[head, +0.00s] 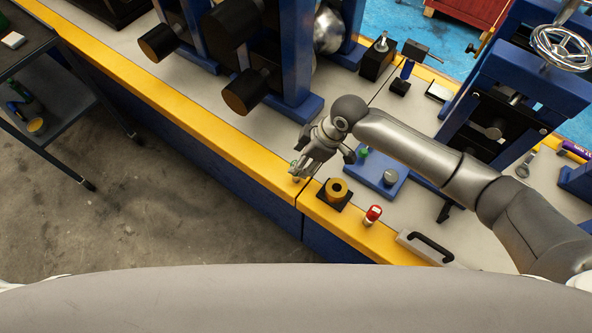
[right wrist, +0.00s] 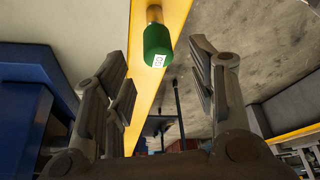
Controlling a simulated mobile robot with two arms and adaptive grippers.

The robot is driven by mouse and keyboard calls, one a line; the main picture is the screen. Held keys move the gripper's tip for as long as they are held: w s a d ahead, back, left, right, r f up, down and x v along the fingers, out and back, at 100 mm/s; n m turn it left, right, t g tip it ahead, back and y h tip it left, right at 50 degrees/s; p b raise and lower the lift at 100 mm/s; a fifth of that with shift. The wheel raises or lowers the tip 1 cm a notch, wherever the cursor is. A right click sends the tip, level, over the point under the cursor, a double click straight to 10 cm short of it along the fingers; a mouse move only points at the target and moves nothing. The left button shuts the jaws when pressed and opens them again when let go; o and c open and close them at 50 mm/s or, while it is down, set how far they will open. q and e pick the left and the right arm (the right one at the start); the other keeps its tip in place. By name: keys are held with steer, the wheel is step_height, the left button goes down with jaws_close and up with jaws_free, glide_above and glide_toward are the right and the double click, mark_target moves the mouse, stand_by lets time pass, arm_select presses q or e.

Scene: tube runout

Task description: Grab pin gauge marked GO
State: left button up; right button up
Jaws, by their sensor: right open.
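The pin gauge marked GO (right wrist: 157,48) shows in the right wrist view as a green handle with a white label and a brass-coloured end. My right gripper (right wrist: 158,66) is open, with fingers on both sides of the handle and visible gaps to it. In the head view my right gripper (head: 299,172) is low over the yellow front edge of the bench, and a bit of green shows at its fingers. I cannot tell how deep the handle sits between the fingers. My left gripper is not in view.
A brass-coloured ring on a black base (head: 337,190), a red-topped piece (head: 373,214) and a blue block (head: 380,172) stand close to the right gripper. Blue machine frames (head: 296,60) rise behind. A dark cart (head: 60,85) stands left across open floor.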

steer(key=shift+w+a+f, duration=0.15)
steer(key=shift+f, duration=0.2)
steer(key=p+x, duration=0.1)
steer(key=x, duration=0.2)
steer(key=shift+f, duration=0.15)
steer(key=shift+a+f, duration=0.1)
steer(key=shift+f, duration=0.25)
steer(key=shift+a+f, duration=0.1)
steer(key=shift+f, duration=0.25)
steer(key=shift+c, duration=1.1)
steer(key=c, duration=0.5)
jaws_close()
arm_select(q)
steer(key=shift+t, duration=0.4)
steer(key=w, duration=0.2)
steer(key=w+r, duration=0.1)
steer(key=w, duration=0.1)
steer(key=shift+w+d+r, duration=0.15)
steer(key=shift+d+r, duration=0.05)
